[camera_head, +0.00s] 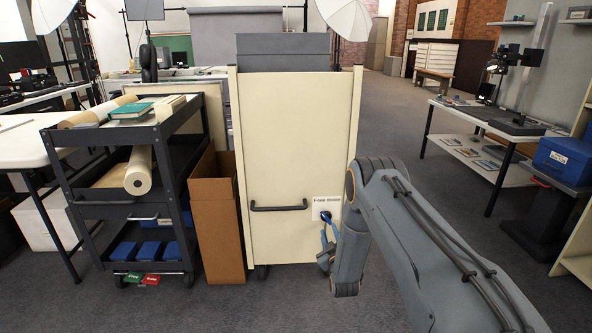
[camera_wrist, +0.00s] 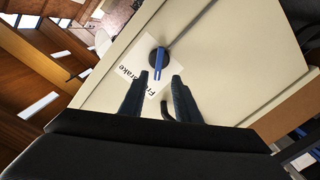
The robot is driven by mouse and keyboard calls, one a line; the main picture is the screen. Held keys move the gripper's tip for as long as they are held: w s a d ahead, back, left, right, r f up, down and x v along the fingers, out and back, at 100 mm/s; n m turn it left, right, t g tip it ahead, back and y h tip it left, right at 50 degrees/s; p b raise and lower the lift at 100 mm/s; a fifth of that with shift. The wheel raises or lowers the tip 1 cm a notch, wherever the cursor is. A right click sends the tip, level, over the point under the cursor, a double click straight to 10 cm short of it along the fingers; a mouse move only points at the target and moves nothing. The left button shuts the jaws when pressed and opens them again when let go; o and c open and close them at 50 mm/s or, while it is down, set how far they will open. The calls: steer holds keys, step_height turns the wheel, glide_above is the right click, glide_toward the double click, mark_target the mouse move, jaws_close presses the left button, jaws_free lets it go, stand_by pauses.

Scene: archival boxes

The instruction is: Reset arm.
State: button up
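My gripper (camera_head: 328,240) is at the lower right of the cream cabinet's (camera_head: 290,130) front panel, close to a blue lever (camera_head: 325,216) on a white label (camera_head: 319,205). In the wrist view, the two dark fingers of my gripper (camera_wrist: 160,84) are apart, with nothing between them. The blue lever (camera_wrist: 159,62) on its dark round base lies just beyond the fingertips, roughly in line with the gap. The label's (camera_wrist: 119,66) printing is partly hidden by a finger. I cannot tell whether the fingers touch the panel.
A dark cart (camera_head: 107,206) with paper rolls and blue boxes stands at left, beside an open cardboard box (camera_head: 221,230). A dark handle (camera_head: 278,207) crosses the cabinet front. A side table (camera_head: 482,118) and a blue box (camera_head: 566,158) are at right. Carpet (camera_head: 440,195) lies clear between.

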steer(key=a+r+m+g+y, duration=0.1)
steer(key=a+r+g, duration=0.5)
steer(key=r, duration=0.7)
steer(key=s+a+r+m+g, duration=0.1)
steer(key=s+a+r+g, duration=0.3)
steer(key=s+r, duration=0.65)
steer(key=s+r+m+g, duration=0.1)
steer(key=s+r+g, duration=0.25)
steer(key=s, duration=1.05)
steer(key=s+d+r+g+p, duration=0.15)
steer(key=s+r, duration=0.25)
steer(key=s, duration=1.1)
steer(key=s+r+m+g, duration=0.1)
steer(key=s+r+g, duration=0.2)
steer(key=s, duration=1.1)
steer(key=d+r+m+h+p, duration=0.1)
steer(key=d+r+m+p, duration=0.2)
steer(key=d+r+p, duration=0.6)
step_height(320, 180, up, 2)
steer(key=p, duration=0.9)
steer(key=shift+s+p, duration=0.15)
steer(key=shift+p, duration=0.25)
